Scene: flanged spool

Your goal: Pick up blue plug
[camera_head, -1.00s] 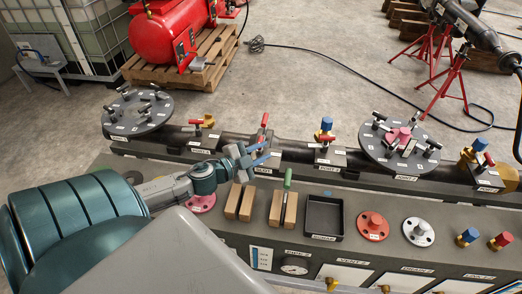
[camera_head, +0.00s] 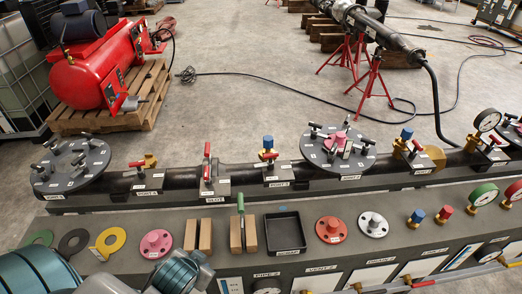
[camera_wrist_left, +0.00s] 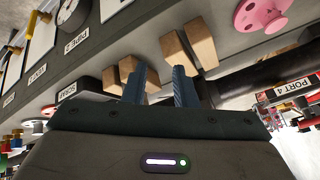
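Three blue-topped pieces show in the head view, and I cannot tell for sure which is the blue plug. One blue-capped piece (camera_head: 418,214) stands upright on the bench at the right, beside a red-capped one (camera_head: 445,212). Another blue top (camera_head: 268,142) sits on a brass fitting on the pipe, and a third blue top (camera_head: 406,133) is on the pipe further right. My left gripper (camera_wrist_left: 159,82) shows in the left wrist view with its two blue fingers apart and nothing between them. My right gripper is not in view.
Wooden blocks (camera_head: 205,236), a black tray (camera_head: 284,232) and red (camera_head: 331,230) and white (camera_head: 373,224) flanges are on the bench. Clamp handles stand up along the pipe behind. A round disc (camera_head: 337,150) with clamps is over the pipe.

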